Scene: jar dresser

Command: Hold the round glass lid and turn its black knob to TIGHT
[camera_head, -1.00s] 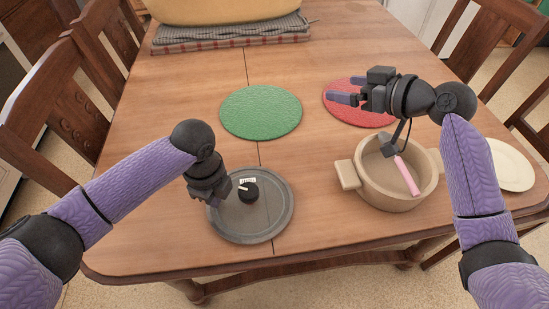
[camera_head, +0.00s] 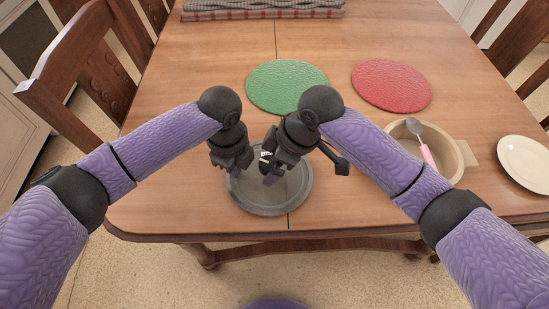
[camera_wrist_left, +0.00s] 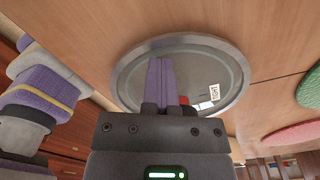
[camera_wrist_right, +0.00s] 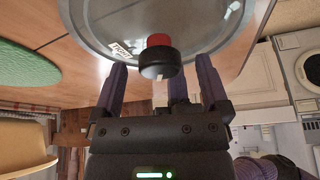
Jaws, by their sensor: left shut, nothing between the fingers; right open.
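The round glass lid (camera_head: 262,206) with its grey rim lies flat on the table. Its black knob, largely hidden in the head view, shows in the right wrist view (camera_wrist_right: 154,67) with a red part against it.
A beige pot (camera_head: 458,152) holding a pink-handled spoon (camera_head: 428,157) stands right of my right forearm. A white plate (camera_head: 525,164) is further right. A green mat (camera_head: 287,87) and a red mat (camera_head: 391,84) lie behind. The table's front edge is just before the lid.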

